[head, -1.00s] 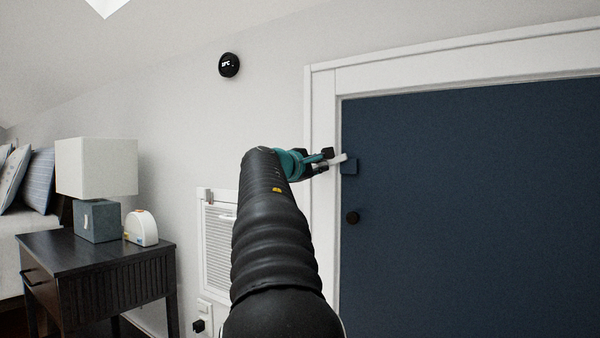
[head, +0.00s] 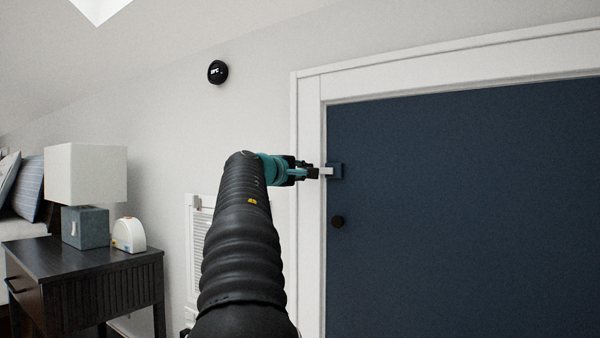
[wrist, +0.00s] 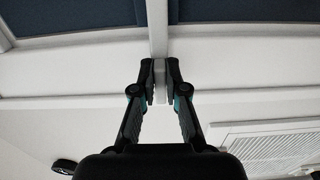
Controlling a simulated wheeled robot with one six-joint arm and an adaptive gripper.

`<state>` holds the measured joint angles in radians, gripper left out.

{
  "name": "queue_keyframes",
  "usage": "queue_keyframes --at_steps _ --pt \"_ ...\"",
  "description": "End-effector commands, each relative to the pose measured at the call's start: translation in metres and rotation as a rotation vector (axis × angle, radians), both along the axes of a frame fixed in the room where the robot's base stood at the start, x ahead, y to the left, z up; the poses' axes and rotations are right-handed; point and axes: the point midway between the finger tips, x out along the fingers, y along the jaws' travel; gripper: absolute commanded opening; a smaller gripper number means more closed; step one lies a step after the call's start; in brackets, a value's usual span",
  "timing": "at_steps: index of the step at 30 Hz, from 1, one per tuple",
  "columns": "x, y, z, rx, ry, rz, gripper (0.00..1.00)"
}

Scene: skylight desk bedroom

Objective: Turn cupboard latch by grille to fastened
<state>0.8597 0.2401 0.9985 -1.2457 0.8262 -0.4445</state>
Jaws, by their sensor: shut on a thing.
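My gripper (head: 314,173) comes from the left and is shut on the latch bar. In the wrist view, my gripper's fingertips (wrist: 160,68) press on both sides of the pale bar (wrist: 160,82). The fingers hide part of the bar. The white grille (head: 198,235) is on the wall left of the door, partly behind my arm.
A dark nightstand (head: 100,290) with a lamp (head: 86,172) and a small white device (head: 128,235) stands at left. A black round device (head: 218,72) is on the wall.

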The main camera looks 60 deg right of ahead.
Motion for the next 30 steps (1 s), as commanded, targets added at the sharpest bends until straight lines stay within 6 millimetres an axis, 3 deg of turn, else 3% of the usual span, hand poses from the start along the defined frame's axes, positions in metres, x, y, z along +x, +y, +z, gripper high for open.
queue_keyframes --at_steps 4,5,6,8,20,30 --pt "-0.002 -0.001 0.000 0.001 0.001 -0.005 0.00" --pt "-0.002 -0.001 0.000 0.000 0.001 -0.005 0.17" --pt "-0.002 -0.001 0.000 0.000 0.001 -0.005 0.27" --pt "-0.001 -0.001 0.000 0.000 0.002 -0.004 0.38" --pt "0.004 0.009 0.001 -0.001 0.001 0.007 0.38" --pt "0.008 0.069 0.001 -0.001 0.001 0.009 0.38"
